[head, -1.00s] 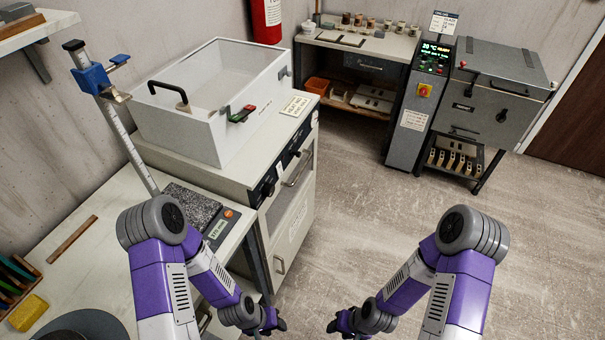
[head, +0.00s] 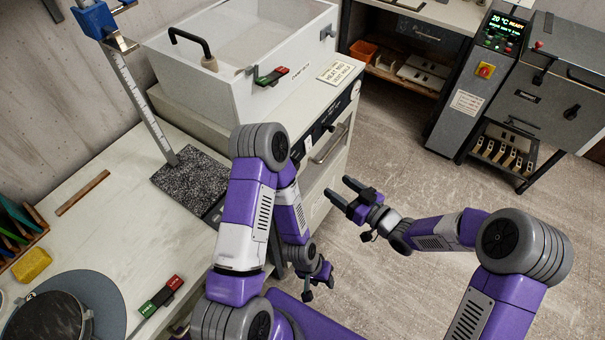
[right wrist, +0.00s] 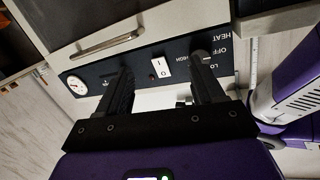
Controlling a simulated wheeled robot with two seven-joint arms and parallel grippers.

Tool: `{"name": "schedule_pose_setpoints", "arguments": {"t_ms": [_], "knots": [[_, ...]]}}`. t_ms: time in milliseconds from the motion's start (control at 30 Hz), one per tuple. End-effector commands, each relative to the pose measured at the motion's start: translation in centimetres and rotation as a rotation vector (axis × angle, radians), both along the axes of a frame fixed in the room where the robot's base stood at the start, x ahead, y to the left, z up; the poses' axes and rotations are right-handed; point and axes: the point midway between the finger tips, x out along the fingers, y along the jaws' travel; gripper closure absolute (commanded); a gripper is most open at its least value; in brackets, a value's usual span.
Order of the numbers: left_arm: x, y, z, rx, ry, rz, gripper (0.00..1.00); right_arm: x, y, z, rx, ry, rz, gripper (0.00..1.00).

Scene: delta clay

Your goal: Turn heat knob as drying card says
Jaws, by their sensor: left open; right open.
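The drying card (head: 336,72) lies on the white cabinet's top edge and appears to read HEAT MED, VENT HALF. The heat knob (right wrist: 202,56) shows in the right wrist view on the dark panel, partly behind a finger; its pointer setting is not clear. In the head view my left arm covers part of the panel (head: 318,137). My right gripper (head: 350,194) is open and empty in front of the cabinet; in the right wrist view its fingers (right wrist: 160,82) lie across the panel. My left gripper (head: 318,280) is open and empty, low beside the table.
The panel also has a white rocker switch (right wrist: 161,67) and a round gauge (right wrist: 92,84). A clear-lidded box (head: 235,50) tops the cabinet. A dark granite block (head: 190,180) sits on the left table. Floor (head: 410,150) is free to the right.

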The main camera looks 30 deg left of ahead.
Motion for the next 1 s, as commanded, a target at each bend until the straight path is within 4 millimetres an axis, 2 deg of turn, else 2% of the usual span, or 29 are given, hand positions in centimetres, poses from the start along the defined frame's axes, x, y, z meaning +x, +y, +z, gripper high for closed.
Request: {"name": "schedule_pose_setpoints", "arguments": {"t_ms": [33, 100, 200, 700, 1000], "knots": [[0.0, 0.0, -0.5, 0.000, 0.000, 0.000, 0.57, -0.8, 1.5, 1.3, 0.035, -0.062, 0.074, 0.33], [0.0, 0.0, -0.6, 0.000, 0.000, -0.001, 0.57, -1.9, 2.8, 2.7, 0.069, -0.117, 0.152, 0.33], [0.0, 0.0, -0.8, 0.000, -0.001, -0.001, 0.57, -2.8, 3.8, 3.8, 0.094, -0.159, 0.215, 0.33], [0.0, 0.0, -2.2, 0.000, -0.001, -0.001, 0.57, -2.6, 10.6, 4.0, 0.100, -0.168, 0.231, 0.33], [0.0, 0.0, -2.3, 0.000, -0.001, -0.001, 0.57, -2.4, 11.3, 4.1, 0.100, -0.166, 0.228, 0.33]]}}
